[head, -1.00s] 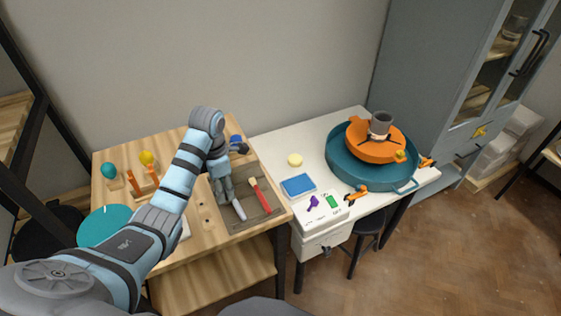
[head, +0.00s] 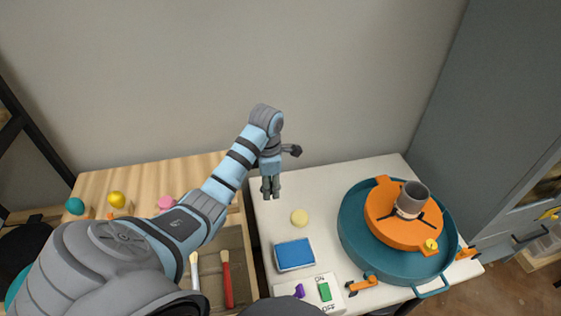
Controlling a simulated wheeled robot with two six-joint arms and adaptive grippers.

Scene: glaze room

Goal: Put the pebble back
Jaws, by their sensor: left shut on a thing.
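I cannot tell from the picture whether this is the pebble. No pebble stands out clearly elsewhere. My right gripper is not in view.
A blue sponge-like block (head: 295,254) and a switch box (head: 315,294) lie in front. A teal basin (head: 352,233) with an orange wheel (head: 378,223) and grey cup (head: 412,197) stands right. The wooden table (head: 140,180) holds colored balls and brushes.

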